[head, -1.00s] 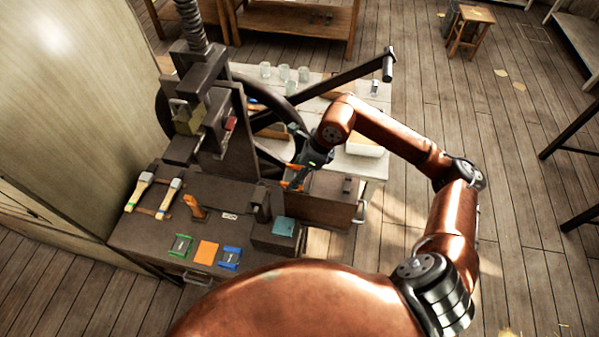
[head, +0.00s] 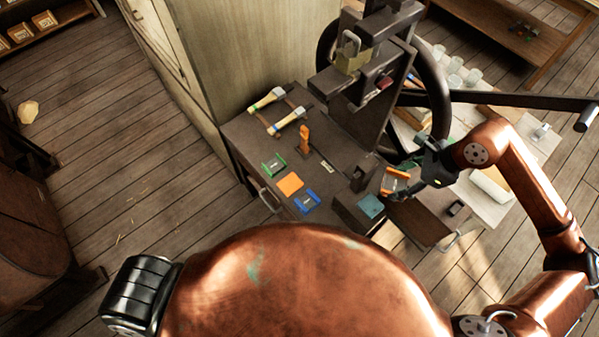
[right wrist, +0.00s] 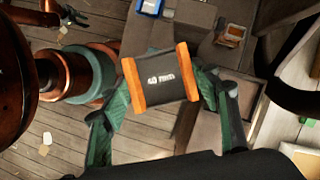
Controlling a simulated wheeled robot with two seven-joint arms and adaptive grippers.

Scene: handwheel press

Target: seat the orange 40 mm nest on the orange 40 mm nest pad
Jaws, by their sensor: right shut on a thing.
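The orange 40 mm nest (head: 395,181) is a dark block with orange side strips. My right gripper (head: 412,180) is shut on it and holds it above the bench's right part, near the teal-topped block. In the right wrist view the nest (right wrist: 160,77) sits between the green fingers, its "40 mm" label facing the camera. The orange nest pad (head: 290,184) is a bare, flat orange square on the bench, left of the held nest. My left gripper (right wrist: 72,19) seems to show small at the top left of the right wrist view; its fingers are too small to judge.
A green-edged piece (head: 274,165) and a blue-edged piece (head: 307,201) flank the orange pad. An upright orange piece (head: 304,139) stands behind. The teal-topped block (head: 371,206) lies between pad and nest. The press (head: 373,60) with its handwheel rises behind.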

